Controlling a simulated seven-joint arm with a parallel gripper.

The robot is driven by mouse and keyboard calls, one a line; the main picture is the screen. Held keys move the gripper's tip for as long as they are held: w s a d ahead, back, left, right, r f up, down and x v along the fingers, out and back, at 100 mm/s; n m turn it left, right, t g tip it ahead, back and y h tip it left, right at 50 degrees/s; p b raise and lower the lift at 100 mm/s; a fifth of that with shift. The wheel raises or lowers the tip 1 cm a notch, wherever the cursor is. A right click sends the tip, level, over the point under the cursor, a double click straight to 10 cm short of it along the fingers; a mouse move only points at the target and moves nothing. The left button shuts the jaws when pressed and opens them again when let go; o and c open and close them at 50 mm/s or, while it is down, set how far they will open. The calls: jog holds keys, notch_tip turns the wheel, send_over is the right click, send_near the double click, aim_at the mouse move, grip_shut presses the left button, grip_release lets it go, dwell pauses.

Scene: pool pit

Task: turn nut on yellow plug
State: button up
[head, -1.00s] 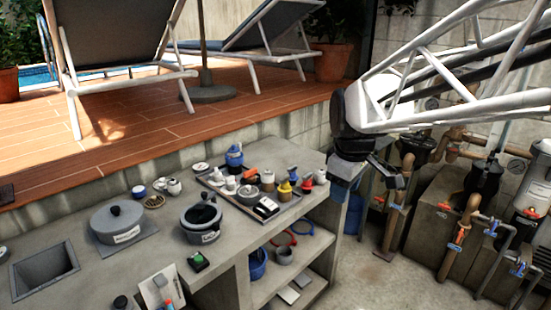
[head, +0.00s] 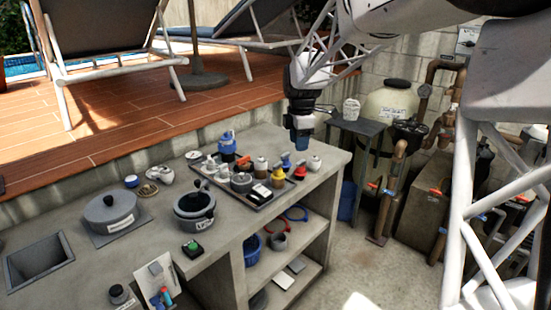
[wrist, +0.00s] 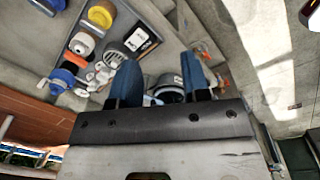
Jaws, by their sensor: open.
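The yellow plug (head: 279,176) stands on the dark tray (head: 251,201), among other small fittings at the tray's right end. A yellow ring-shaped top, probably the same plug, shows at the upper left in the wrist view (wrist: 101,15). The nut on it is too small to tell apart. My gripper (head: 300,138) hangs above the back of the counter, behind and above the plug, apart from it. In the wrist view my gripper (wrist: 160,75) shows two blue fingers spread apart, with nothing held between them.
The tray also holds a blue-topped fitting (head: 227,145), a red one (head: 299,170) and white ones. Grey pots (head: 194,207) and (head: 110,212) stand to the left on the counter. Pipes and a filter tank (head: 388,108) stand at the right. The deck edge runs behind.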

aim_at(278, 164)
jog(key=w+a+f+n, duration=0.1)
jog(key=w+f+n, duration=0.1)
jog(key=w, duration=0.3)
jog(key=w+a+f+n, duration=0.2)
jog(key=w+f+n, duration=0.1)
jog(key=w+f, duration=0.1)
jog(key=w+a+f+n, duration=0.2)
jog(key=w+f+n, duration=0.1)
jog(key=w, duration=0.3)
jog(key=shift+w+a+g, duration=0.25)
jog(key=shift+g, duration=0.15)
jog(key=shift+f, duration=3.8)
jog(key=shift+c, duration=0.4)
grip_shut()
